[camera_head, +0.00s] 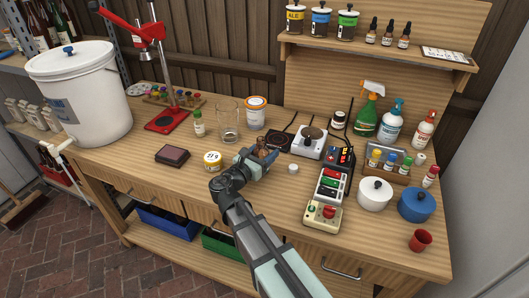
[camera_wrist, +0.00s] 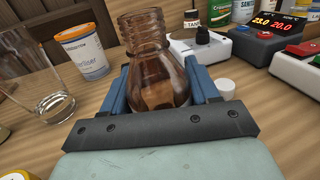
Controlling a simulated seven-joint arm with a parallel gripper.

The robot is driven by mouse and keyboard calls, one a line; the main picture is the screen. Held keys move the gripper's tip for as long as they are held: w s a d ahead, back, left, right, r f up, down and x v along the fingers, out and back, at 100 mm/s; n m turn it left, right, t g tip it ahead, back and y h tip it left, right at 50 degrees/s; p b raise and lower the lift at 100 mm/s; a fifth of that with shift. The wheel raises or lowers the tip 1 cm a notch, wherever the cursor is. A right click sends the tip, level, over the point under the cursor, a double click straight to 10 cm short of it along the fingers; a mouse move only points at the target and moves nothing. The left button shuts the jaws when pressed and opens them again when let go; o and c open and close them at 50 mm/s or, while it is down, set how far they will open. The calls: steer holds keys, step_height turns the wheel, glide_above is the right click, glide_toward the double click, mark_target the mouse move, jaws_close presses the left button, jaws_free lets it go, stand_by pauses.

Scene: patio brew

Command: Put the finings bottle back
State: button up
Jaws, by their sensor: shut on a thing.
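My gripper (camera_head: 257,158) is shut on an uncapped brown glass bottle (camera_head: 264,148), which I take for the finings bottle. In the wrist view the bottle (camera_wrist: 158,62) is between the blue fingers of my gripper (camera_wrist: 160,90), with its open neck up and a pale label patch partly visible. I cannot read a name on it. A small white cap (camera_head: 293,168) lies on the bench to the right of the gripper; it also shows in the wrist view (camera_wrist: 226,88). Whether the bottle base touches the bench is hidden.
A glass beaker (camera_head: 229,125) and a white tub (camera_head: 256,112) stand behind left. A bottle rack (camera_head: 387,172) stands further right; a shelf (camera_head: 380,55) holds jars and dropper bottles. Bench front left is fairly clear.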

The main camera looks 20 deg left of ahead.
steer(key=shift+f, duration=0.1)
steer(key=o, duration=1.2)
steer(key=v, duration=1.2)
steer(key=shift+a, duration=0.1)
